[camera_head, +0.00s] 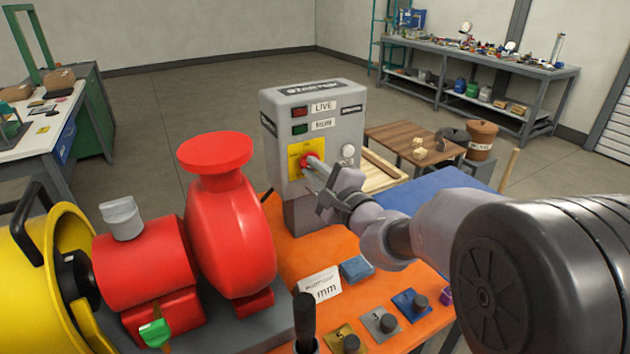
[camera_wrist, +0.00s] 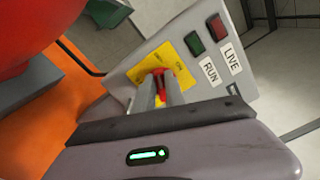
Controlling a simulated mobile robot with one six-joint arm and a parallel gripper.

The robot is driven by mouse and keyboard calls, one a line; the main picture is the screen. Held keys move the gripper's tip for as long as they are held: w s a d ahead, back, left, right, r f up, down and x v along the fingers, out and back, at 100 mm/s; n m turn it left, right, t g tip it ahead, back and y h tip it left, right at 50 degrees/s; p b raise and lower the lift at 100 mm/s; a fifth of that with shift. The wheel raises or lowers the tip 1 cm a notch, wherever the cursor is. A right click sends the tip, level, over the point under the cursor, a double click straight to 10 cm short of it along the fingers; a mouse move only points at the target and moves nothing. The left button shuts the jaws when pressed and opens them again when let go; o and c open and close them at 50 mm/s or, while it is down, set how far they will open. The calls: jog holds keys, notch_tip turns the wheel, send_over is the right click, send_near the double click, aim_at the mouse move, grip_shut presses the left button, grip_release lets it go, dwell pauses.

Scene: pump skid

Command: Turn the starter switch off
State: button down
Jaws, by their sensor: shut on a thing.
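The starter box (camera_head: 318,110) is a grey upright box at the back of the orange bench, with a "STARTER" label on top. On its face is a yellow plate with the red starter switch (camera_head: 309,161), which also shows in the wrist view (camera_wrist: 160,76). My gripper (camera_head: 316,167) reaches in from the right and is shut on the red switch. In the wrist view the fingers of my gripper (camera_wrist: 160,90) hide part of the switch, so its exact angle is hard to tell. The LIVE lamp (camera_head: 300,112) is dark red and the RUN lamp (camera_head: 300,129) is dark green.
A red pump (camera_head: 230,220) stands close left of the starter box, with a yellow guard (camera_head: 40,290) farther left. A white round button (camera_head: 348,151) sits right of the switch. Coloured blocks with knobs (camera_head: 380,322) line the bench's front. Open floor lies behind.

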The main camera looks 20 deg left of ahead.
jog(key=shift+f+n+b, duration=0.15)
jog(key=shift+n, duration=0.95)
jog(key=shift+f+n+b, duration=0.1)
jog(key=shift+n+b, duration=0.05)
jog(key=shift+n, duration=1.25)
jog(key=c, duration=1.4)
grip_release()
jog(key=p+v, duration=0.2)
jog(key=v, duration=1.5)
jog(key=shift+d, duration=0.2)
jog(key=shift+s, duration=0.15)
